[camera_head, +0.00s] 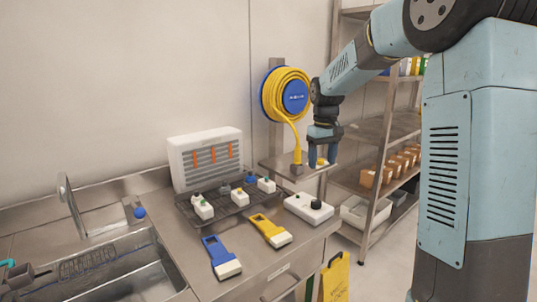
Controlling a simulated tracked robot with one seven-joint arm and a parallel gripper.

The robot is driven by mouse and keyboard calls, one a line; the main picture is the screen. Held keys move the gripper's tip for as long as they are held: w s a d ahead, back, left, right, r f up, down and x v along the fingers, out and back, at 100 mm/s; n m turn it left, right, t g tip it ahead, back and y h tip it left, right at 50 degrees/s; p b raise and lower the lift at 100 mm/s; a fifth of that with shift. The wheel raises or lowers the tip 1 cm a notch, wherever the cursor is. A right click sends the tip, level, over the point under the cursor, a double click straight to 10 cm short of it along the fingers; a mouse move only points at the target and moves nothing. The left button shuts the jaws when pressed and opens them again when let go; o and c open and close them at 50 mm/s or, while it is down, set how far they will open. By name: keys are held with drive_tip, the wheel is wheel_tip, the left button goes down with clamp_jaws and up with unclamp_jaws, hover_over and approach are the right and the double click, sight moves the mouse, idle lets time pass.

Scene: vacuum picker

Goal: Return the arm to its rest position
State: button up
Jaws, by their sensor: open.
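My gripper (322,154) points down at the end of my raised blue-grey arm, to the right of the yellow hose reel. Its two blue fingers are apart and I see nothing held between them. It hangs in front of a small steel shelf (276,168) in this view; whether it touches the shelf I cannot tell.
A yellow hose on a blue reel (290,95) hangs on the wall. The steel counter holds a white panel (206,158), a dark rack (228,206) with several small white items, a blue tool (222,257), a yellow tool (271,231) and a white box (309,209). Shelving (372,185) stands right.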

drive_tip(key=s+r+m+t, duration=0.1)
drive_tip(key=s+r, duration=0.3)
drive_tip(key=s, duration=0.5)
drive_tip(key=s+r+m+t, duration=0.15)
drive_tip(key=s+r, duration=0.25)
drive_tip(key=s, duration=0.5)
drive_tip(key=s+d+f+t, duration=0.1)
drive_tip(key=s, duration=0.7)
drive_tip(key=s+f+m+t, duration=0.1)
drive_tip(key=s, duration=0.7)
drive_tip(key=shift+d+f, duration=0.35)
drive_tip(key=shift+d, duration=0.05)
